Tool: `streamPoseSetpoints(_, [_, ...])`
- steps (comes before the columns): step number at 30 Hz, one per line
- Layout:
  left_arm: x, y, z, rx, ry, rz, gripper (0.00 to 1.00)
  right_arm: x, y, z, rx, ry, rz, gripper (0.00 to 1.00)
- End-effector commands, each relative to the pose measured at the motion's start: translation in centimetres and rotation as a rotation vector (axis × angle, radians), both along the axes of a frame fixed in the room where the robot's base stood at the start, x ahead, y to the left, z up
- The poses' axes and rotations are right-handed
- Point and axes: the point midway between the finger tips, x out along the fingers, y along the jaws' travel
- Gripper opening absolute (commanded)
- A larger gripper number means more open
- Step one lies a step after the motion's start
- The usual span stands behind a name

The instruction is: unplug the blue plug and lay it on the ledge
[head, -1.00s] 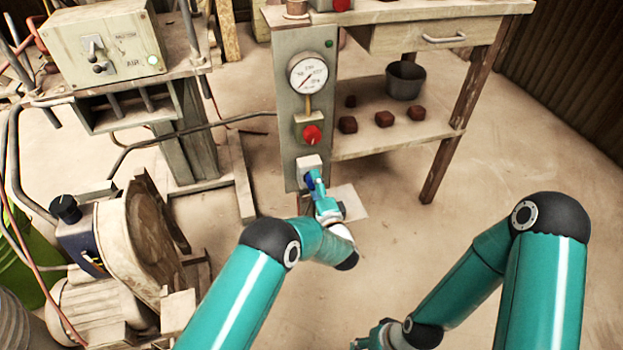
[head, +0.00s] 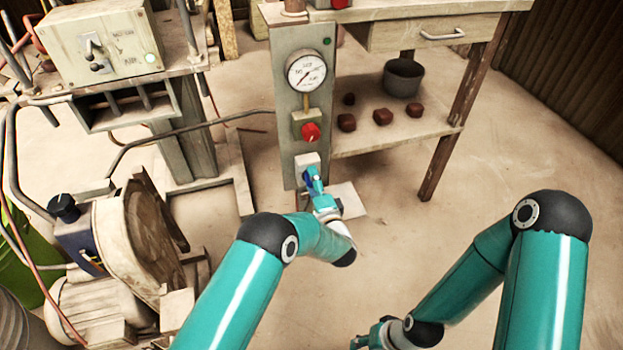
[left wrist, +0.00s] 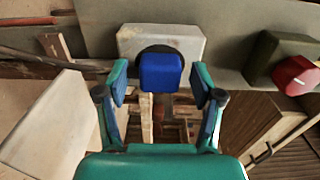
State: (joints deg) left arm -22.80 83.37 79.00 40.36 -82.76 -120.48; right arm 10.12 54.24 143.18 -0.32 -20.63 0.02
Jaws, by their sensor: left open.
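The blue plug (left wrist: 161,72) sits in the pale socket box (left wrist: 185,43) in the left wrist view. My left gripper (left wrist: 161,92) is open, with one finger on each side of the plug and a gap to both. In the head view the socket box (head: 307,160) is low on the grey panel, with my left gripper (head: 313,177) right in front of it, largely hiding the plug. A pale flat slab, seemingly the ledge (head: 347,200), lies below the socket; it also shows at the left wrist view's left (left wrist: 42,120). My right gripper (head: 368,340) is partly cut off.
A red knob (head: 311,132) and a round gauge (head: 307,72) are above the socket on the grey panel (head: 290,110). A shelf with a dark bucket (head: 404,78) stands to the right. A motor with a wheel (head: 135,235) stands at left. Floor at right is open.

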Motion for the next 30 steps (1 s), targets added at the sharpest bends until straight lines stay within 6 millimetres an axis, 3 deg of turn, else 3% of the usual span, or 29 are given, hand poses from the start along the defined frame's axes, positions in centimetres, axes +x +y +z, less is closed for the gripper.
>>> streamPoseSetpoints(14, [0.00, 0.04, 0.00, 0.000, 0.000, 0.001, 0.67, 0.00, 0.00, -0.16, 0.000, 0.000, 0.000, 0.40])
streamPoseSetpoints(26, [0.00, 0.03, 0.01, 0.000, 0.000, 0.000, 0.02, 0.00, 0.00, -0.16, 0.000, 0.000, 0.000, 0.40])
streamPoseSetpoints(30, [0.01, 0.03, 0.04, 0.000, -0.001, 0.000, 0.00, 0.00, 0.00, -0.15, 0.000, 0.000, 0.000, 0.40])
